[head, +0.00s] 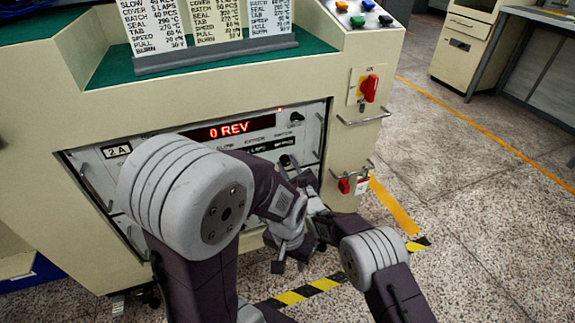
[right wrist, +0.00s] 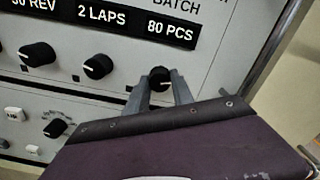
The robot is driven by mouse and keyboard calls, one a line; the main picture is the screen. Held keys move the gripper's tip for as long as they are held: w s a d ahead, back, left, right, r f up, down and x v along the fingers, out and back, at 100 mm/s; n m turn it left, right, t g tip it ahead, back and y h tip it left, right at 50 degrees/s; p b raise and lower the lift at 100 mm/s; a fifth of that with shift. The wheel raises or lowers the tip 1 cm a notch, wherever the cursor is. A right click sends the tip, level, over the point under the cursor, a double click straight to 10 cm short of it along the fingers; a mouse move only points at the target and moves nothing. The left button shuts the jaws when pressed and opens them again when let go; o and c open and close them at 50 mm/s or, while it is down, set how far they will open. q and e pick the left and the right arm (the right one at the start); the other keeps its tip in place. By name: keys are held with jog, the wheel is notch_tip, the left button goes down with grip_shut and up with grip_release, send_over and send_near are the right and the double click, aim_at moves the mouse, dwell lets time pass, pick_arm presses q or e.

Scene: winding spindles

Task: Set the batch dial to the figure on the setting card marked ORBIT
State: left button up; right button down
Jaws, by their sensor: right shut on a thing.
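The batch dial (right wrist: 160,78) is a black knob below the BATCH readout (right wrist: 170,28), which shows 80 PCS in the right wrist view. My right gripper (right wrist: 161,88) has its fingers on either side of this dial, shut on it. In the head view, my right gripper (head: 291,166) is at the panel's lower right, partly hidden by my left arm. My left gripper (head: 290,262) hangs lower, in front of the machine, with its fingers apart and nothing between them. Three setting cards (head: 152,24) stand on top; their headings are cut off, so I cannot tell which is ORBIT.
Two other knobs (right wrist: 98,66) sit left of the batch dial, below readouts of 30 REV and 2 LAPS. A red display (head: 228,130) reads 0 REV. A red switch (head: 369,88) and handles stand out right of the panel.

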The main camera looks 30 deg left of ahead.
jog(key=shift+f, duration=0.1)
dwell(0.3)
jog(key=c, duration=1.1)
grip_release()
jog(key=shift+s+d, duration=0.15)
jog(key=shift+d, duration=0.05)
jog(key=shift+b+v, duration=0.3)
jog(key=shift+v, duration=0.7)
jog(key=b+v, duration=0.6)
jog(key=b, duration=0.5)
jog(key=shift+s+d, duration=0.2)
jog(key=shift+s, duration=0.05)
